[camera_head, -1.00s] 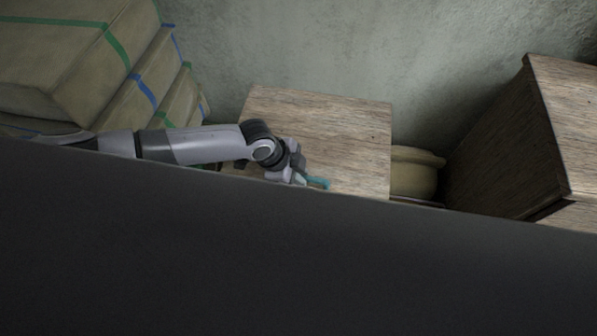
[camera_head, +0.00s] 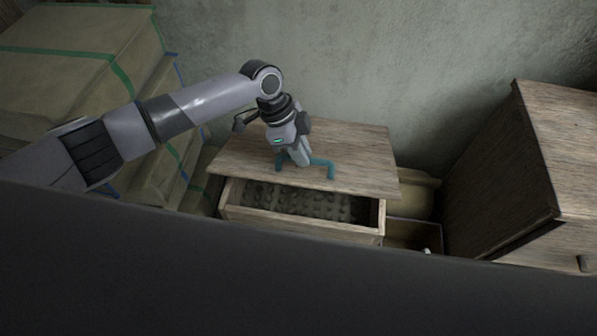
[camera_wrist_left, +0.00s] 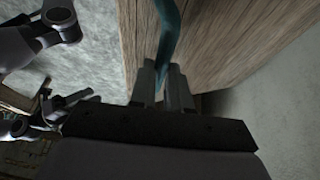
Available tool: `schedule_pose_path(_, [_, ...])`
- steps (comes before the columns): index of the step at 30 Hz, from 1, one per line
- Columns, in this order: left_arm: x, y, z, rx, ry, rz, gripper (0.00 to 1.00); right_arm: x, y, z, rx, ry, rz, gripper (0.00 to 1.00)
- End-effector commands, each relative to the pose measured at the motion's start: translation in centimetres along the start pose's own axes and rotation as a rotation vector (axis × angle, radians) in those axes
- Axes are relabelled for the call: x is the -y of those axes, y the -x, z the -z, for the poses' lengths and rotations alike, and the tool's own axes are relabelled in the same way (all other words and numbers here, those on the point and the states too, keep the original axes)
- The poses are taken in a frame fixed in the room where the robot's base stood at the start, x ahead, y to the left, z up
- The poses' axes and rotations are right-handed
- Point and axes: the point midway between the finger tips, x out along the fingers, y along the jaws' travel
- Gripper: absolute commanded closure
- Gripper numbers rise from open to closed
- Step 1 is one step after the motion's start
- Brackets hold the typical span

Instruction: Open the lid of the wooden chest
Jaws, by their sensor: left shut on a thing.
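The wooden chest (camera_head: 375,222) stands against the back wall. Its grained lid (camera_head: 355,160) is raised, and a gap along the front shows the dark, lumpy inside (camera_head: 300,203). A teal handle (camera_head: 329,168) is on the lid. My left gripper (camera_head: 299,158) is above the lid, shut on the handle. In the left wrist view, the teal handle (camera_wrist_left: 170,35) runs between the two fingers (camera_wrist_left: 162,84), with the lid's wood (camera_wrist_left: 230,40) behind it. The grip itself is small in the head view. My right gripper is not seen.
Bulky tan stacked bundles (camera_head: 75,65) with green and blue bands stand at the left. A tall wooden cabinet (camera_head: 500,165) stands at the right. A tan rounded object (camera_head: 418,193) sits between chest and cabinet. A dark surface covers the foreground.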

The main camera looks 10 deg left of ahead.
Motion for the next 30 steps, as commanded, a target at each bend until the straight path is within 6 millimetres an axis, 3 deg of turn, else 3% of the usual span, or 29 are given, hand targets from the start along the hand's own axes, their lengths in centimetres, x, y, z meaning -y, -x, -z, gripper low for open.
schedule_pose_path(3, [2.0, 2.2, 0.9, -0.004, -0.002, 0.022, 1.00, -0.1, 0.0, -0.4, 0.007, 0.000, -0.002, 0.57])
schedule_pose_path(10, [4.1, 4.4, 1.7, -0.003, -0.001, 0.029, 1.00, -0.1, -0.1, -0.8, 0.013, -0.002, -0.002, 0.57])
schedule_pose_path(28, [4.8, 5.0, 1.7, 0.004, 0.001, 0.021, 1.00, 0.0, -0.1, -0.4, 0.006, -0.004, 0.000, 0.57])
schedule_pose_path(29, [4.8, 5.0, 1.7, 0.004, 0.001, 0.021, 0.80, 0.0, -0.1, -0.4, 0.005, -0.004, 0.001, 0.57])
schedule_pose_path(30, [4.8, 5.0, 1.7, 0.005, 0.002, 0.020, 0.67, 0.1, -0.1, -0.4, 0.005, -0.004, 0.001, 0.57])
